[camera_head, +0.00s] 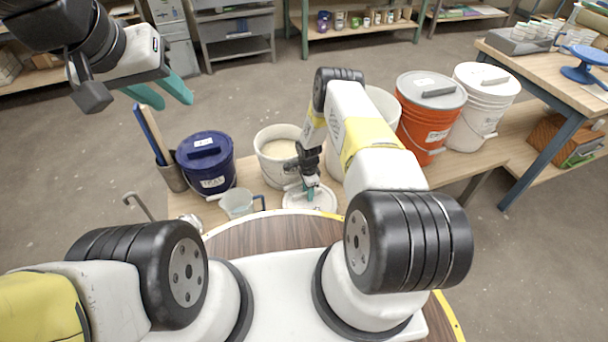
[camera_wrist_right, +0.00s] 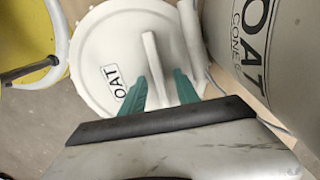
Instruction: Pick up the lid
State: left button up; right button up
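A round white lid (camera_wrist_right: 97,55) marked OAT, with a raised bar handle (camera_wrist_right: 153,62), lies flat beside a bucket. In the head view the lid (camera_head: 296,197) is on the low bench in front of the open white bucket (camera_head: 272,172). My right gripper (camera_wrist_right: 160,82) is open over the lid, its teal fingers apart on either side of the handle's near part. In the head view my right gripper (camera_head: 311,192) points down at the lid and hides part of it. My left gripper (camera_head: 174,103) is open and empty, raised at the upper left.
The OAT bucket (camera_wrist_right: 238,35) stands close right of the lid in the wrist view. A dark blue lidded bucket (camera_head: 206,168) and a clear jug (camera_head: 237,205) are to the left. Orange (camera_head: 429,118) and white (camera_head: 483,112) lidded buckets stand right.

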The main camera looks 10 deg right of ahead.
grip_shut()
jog(key=shift+r, duration=0.25)
dwell(0.5)
